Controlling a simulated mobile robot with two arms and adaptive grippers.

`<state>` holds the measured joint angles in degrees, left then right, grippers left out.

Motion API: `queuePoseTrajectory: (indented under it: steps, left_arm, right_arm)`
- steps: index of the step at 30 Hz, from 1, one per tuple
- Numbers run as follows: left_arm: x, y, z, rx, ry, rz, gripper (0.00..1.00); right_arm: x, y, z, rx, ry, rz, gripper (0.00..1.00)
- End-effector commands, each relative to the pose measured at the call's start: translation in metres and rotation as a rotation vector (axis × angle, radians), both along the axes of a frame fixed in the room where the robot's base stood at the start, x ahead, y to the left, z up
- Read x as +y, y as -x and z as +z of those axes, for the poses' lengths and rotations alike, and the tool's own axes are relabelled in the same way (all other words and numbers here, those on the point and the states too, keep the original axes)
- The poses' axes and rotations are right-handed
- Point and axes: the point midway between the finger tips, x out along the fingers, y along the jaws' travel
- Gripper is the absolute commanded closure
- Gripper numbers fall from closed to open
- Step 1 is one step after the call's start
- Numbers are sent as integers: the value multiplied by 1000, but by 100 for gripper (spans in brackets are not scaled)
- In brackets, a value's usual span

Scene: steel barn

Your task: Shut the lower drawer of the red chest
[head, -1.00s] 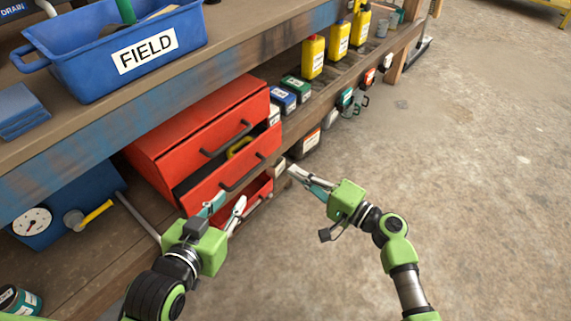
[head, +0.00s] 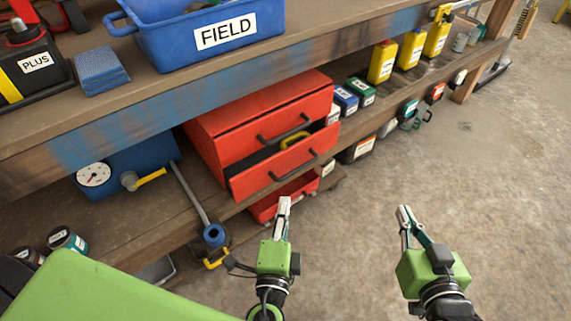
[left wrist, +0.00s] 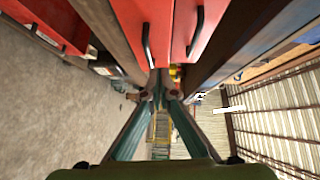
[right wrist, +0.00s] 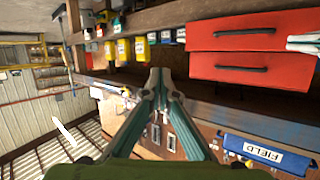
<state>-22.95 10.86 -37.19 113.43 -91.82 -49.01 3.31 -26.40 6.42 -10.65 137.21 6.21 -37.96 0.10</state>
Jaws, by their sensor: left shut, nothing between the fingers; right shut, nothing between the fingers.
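The red chest (head: 265,105) stands on the bench's lower shelf. Its lower drawer (head: 268,175) is pulled out, with a dark gap above its front and a yellow item (head: 294,138) inside. The lower drawer's front and handle also show in the right wrist view (right wrist: 215,36). The upper drawer (head: 262,138) looks shut. My left gripper (head: 284,203) is shut and empty, in front of and below the lower drawer in the head view. Its tips also show in the right wrist view (right wrist: 303,43). My right gripper (head: 404,213) is shut and empty, over the floor right of the chest.
An open red box (head: 268,209) sits below the lower drawer. Small cans and yellow bottles (head: 383,62) line the shelf to the right. A blue unit with a gauge (head: 125,170) is at left. The bench top holds a blue FIELD bin (head: 160,42).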

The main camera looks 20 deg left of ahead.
Motion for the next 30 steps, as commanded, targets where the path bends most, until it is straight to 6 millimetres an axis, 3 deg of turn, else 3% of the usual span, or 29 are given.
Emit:
queuePoseTrajectory:
  steps: [3,8,23,30]
  left_arm:
    - [-11,3,5,-37,-75,-26,100]
    - [-13,-4,8,-51,-98,-33,100]
    - [3,-100,8,-52,-94,-31,100]
    - [29,-115,7,-48,-97,-33,100]
  right_arm:
    - [-12,6,14,-40,68,-28,100]
    - [-16,6,19,-56,89,-38,100]
    - [-13,3,27,-94,77,-36,100]
    - [-13,3,27,-97,75,-36,100]
